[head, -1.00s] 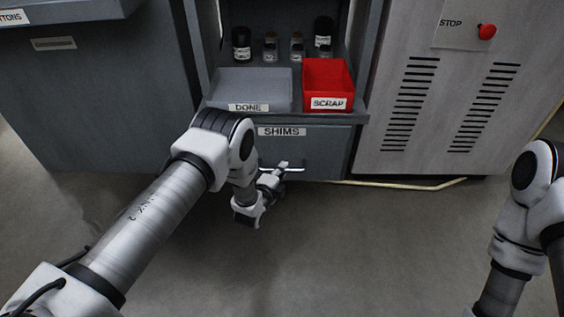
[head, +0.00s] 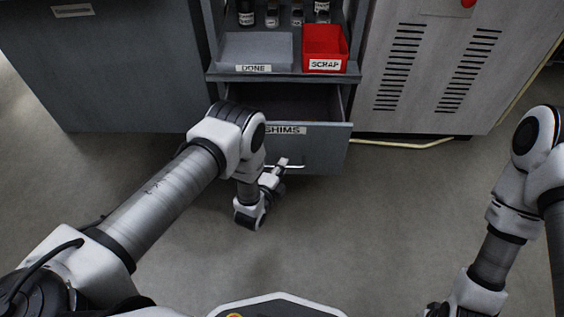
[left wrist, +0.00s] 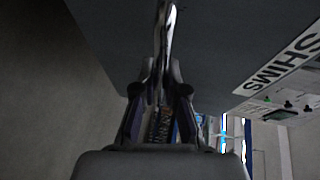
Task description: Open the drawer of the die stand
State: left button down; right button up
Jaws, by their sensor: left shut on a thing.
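The die stand's drawer (head: 326,151), grey with a SHIMS label, is pulled partly out below the shelf, and its dark inside shows behind the front panel. Its silver bar handle (head: 296,166) runs along the front; it also shows in the left wrist view (left wrist: 170,22). My left gripper (head: 280,170) is at the left part of the handle and shut on it. In the left wrist view its two fingers (left wrist: 160,75) close around the bar. My arm covers the drawer's left end. My right arm is at the right edge; its gripper lies at the bottom edge, mostly cut off.
A grey DONE tray (head: 257,48) and a red SCRAP bin (head: 325,44) sit on the shelf above the drawer, with several jars behind. A vented cabinet (head: 430,75) stands to the right, a dark cabinet (head: 125,70) to the left. The floor in front is clear.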

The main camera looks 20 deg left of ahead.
pick_arm(q)
jog(key=c, duration=1.2)
grip_release()
jog(key=v, duration=1.2)
